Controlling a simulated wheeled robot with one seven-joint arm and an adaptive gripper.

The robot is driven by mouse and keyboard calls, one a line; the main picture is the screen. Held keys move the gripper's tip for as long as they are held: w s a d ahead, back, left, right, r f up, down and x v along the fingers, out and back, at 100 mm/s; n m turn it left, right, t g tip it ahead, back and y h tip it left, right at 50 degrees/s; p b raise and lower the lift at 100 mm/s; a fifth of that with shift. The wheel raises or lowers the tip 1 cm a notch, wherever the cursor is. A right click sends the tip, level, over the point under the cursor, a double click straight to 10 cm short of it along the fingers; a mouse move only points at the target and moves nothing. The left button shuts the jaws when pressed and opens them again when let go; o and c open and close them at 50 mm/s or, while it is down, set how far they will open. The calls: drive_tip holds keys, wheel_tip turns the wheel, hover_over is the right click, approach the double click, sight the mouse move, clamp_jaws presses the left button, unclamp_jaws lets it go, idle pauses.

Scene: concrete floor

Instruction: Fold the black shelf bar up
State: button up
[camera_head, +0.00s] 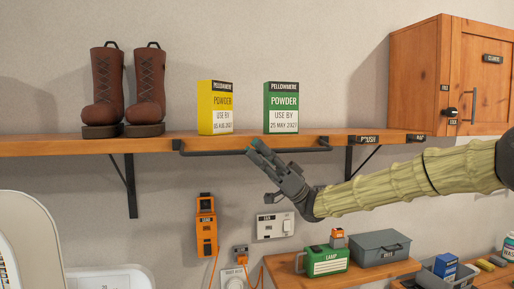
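The black shelf bar (215,153) is a thin bar with bent ends along the front edge of the wooden shelf (70,144). It hangs slightly below the edge, under the yellow and green boxes. My gripper (252,147) reaches in from the right, its fingers pointing up and left. Its fingertips overlap the middle of the bar in the picture. The two fingers look close together, but I cannot tell whether they touch or grip the bar. My fingers hide a short stretch of the bar.
Brown boots (127,90), a yellow powder box (215,107) and a green powder box (281,107) stand on the shelf. A wooden cabinet (420,75) is at right. A shelf bracket (131,185), an orange device (206,228) and a wall switch (270,227) are below.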

drive_tip(key=shift+a+r, duration=0.15)
drive_tip(key=shift+a, duration=0.05)
clamp_jaws()
drive_tip(key=shift+t, duration=0.3)
